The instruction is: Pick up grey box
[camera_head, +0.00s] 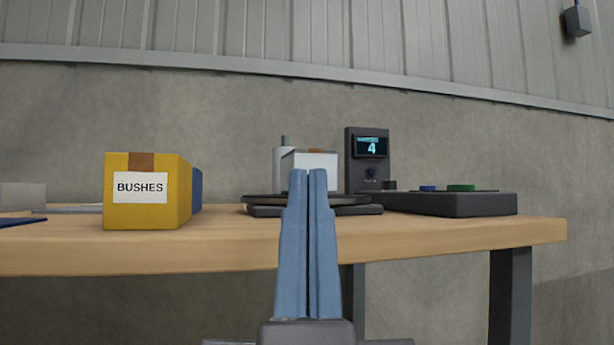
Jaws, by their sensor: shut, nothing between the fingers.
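A light grey box (318,163) with a brown tape strip on top sits at the middle of the wooden table, on or just behind a dark round plate (345,200). My gripper (308,172) stands in front of it, its two blue fingers pointing up and closed together with nothing between them. The fingertips cover part of the box's front in this view. Whether they touch the box cannot be told, but they look nearer to the camera. Another grey box-like thing (22,196) is at the far left, cut by the picture edge.
A yellow box labelled BUSHES (141,214) stands left on the table (450,236), with a blue thing (197,190) behind it. A dark display unit (367,160) reads 4. A low dark panel (455,205) with blue and green parts lies right. A pale cylinder (279,168) stands behind the grey box.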

